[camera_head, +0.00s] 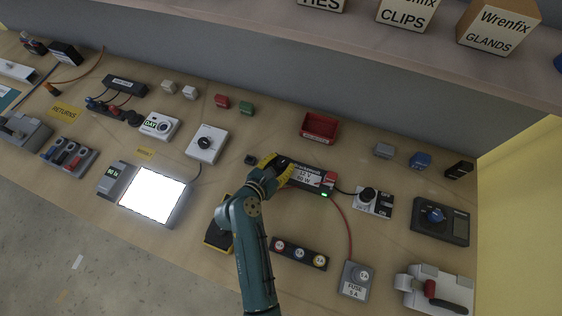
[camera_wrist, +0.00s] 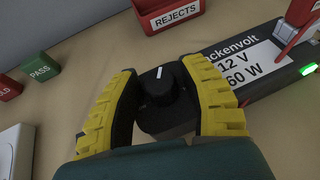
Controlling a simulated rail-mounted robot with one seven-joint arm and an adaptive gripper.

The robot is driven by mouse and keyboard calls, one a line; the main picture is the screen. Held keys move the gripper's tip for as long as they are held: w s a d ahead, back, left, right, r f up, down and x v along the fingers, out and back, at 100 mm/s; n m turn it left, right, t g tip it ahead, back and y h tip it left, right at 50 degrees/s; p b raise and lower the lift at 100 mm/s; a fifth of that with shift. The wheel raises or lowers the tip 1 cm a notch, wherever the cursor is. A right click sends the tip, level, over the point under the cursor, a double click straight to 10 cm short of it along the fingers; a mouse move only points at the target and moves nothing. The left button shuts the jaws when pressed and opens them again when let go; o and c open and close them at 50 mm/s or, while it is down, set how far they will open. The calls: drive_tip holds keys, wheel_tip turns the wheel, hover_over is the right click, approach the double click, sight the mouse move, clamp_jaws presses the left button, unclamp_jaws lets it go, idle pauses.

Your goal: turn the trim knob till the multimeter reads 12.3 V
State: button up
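The trim knob (camera_wrist: 158,88) is a black knob with a white mark, on the end of the black power supply (camera_wrist: 262,85) labelled 12 V 60 W. The mark points nearly straight up in the wrist view. In the head view the supply's label (camera_head: 307,176) shows and my gripper (camera_head: 272,168) covers the knob. In the wrist view my gripper (camera_wrist: 160,100) is open, its yellow fingers on either side of the knob; a gap shows at the right finger. A yellow-edged black device (camera_head: 217,238), perhaps the multimeter, is mostly behind my arm; no reading is visible.
A red REJECTS bin (camera_head: 320,127) stands behind the supply. A lit white lightbox panel (camera_head: 153,194) lies to the left. A black strip with round dials (camera_head: 299,254) and a fuse box (camera_head: 355,281) lie in front. A dark box with a blue knob (camera_head: 440,220) is at right.

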drive_tip(key=shift+o, duration=1.1)
drive_tip(key=shift+r, duration=0.1)
drive_tip(key=shift+s+a, duration=0.1)
drive_tip(key=shift+a, duration=0.05)
drive_tip(key=v, duration=1.1)
drive_tip(key=shift+s+a, duration=0.15)
drive_tip(key=shift+s, duration=0.1)
drive_tip(key=shift+r, duration=0.1)
